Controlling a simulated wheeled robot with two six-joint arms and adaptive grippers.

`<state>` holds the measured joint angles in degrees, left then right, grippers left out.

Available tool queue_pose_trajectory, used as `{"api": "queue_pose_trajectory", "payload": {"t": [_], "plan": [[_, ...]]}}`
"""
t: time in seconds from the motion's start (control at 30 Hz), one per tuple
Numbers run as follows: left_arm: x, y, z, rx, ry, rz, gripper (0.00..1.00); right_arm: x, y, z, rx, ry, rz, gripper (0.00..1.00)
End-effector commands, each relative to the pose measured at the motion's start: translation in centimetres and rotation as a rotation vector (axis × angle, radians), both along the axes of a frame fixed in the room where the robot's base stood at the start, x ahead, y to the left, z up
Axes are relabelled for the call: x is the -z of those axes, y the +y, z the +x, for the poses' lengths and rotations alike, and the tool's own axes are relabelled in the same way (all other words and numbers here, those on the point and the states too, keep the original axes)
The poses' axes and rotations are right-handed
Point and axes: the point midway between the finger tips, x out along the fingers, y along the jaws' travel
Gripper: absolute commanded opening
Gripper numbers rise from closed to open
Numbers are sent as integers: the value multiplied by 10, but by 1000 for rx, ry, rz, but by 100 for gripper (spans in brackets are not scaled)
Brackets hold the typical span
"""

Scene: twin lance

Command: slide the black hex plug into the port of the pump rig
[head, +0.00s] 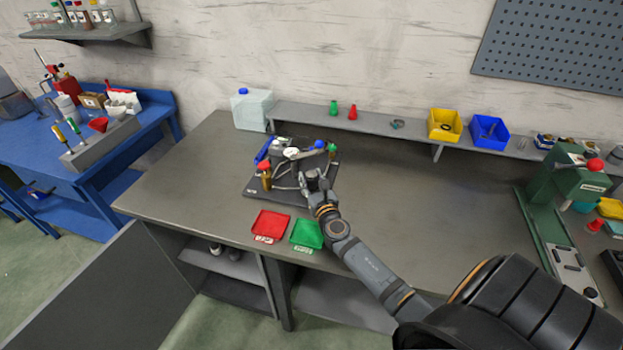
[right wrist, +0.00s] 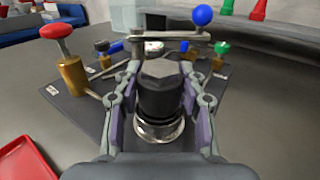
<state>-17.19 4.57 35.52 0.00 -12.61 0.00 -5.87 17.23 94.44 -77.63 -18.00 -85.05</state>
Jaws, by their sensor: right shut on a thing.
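The pump rig stands on a dark base plate (head: 280,196) on the grey bench, with pipes, a red-knobbed brass valve (head: 265,176) and blue and green handles. My right gripper (head: 313,181) is at the rig's front right. In the right wrist view its two fingers are shut around the black hex plug (right wrist: 160,96), with the hex head facing the camera. A shiny silver ring (right wrist: 159,131) shows just below the plug, between the fingers. I cannot tell whether the plug is inside the port or only against it. My left gripper is not in view.
A red tray (head: 270,224) and a green tray (head: 306,234) lie at the bench's front edge. A translucent canister (head: 253,109) stands behind the rig. The rig's blue-knobbed lever (right wrist: 202,16) rises close beyond the plug.

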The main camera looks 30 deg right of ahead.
Motion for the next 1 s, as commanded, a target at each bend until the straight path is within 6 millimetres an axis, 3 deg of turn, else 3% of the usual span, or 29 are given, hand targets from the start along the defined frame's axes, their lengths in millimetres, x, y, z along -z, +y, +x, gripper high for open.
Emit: {"api": "queue_pose_trajectory", "payload": {"t": [0.2, 0.23, 0.4, 0.77, 0.87, 1.0], "plan": [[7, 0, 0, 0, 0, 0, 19, 6, 0, 0, 0, -1, 0, 0], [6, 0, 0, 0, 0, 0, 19, 6, 0, 0, 0, -2, -1, 42], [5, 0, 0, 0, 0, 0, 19, 5, 0, 0, 0, -1, 0, 65], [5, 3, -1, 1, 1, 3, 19, 6, 1, -3, 0, 2, 1, 67], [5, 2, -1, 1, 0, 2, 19, 7, 5, -16, -1, 3, 0, 67], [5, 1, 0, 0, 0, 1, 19, 7, 14, -48, -1, 4, -1, 67]]}}
